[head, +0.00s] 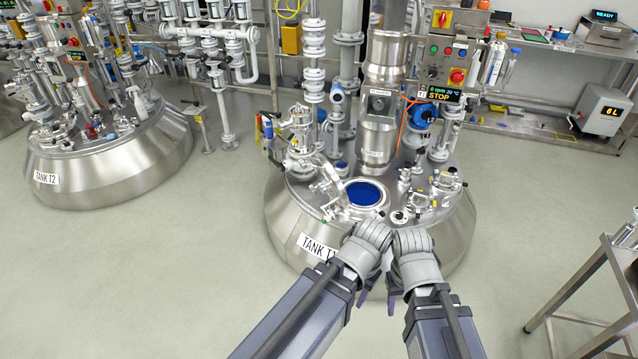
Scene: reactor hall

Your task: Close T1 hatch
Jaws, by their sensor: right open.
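Tank T1 (290,222) is the steel vessel in the middle of the head view. The round hatch opening (366,193) on its top is uncovered and shows blue inside. The hatch lid (331,190) appears to stand tilted up at the left of the opening; its fittings are hard to separate. Both my arms reach in from the bottom to the tank's front. My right gripper (393,298) is open and empty in front of the tank, below its wrist. My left gripper (367,288) is mostly hidden beside its wrist, and its jaws cannot be made out. Neither visibly touches the lid.
Pipes, valves and a control box with STOP display (440,95) crowd the back of the tank top. Tank T2 (100,170) stands at the left. A metal cart (590,290) stands at the right, and a bench (560,130) behind. The floor between is clear.

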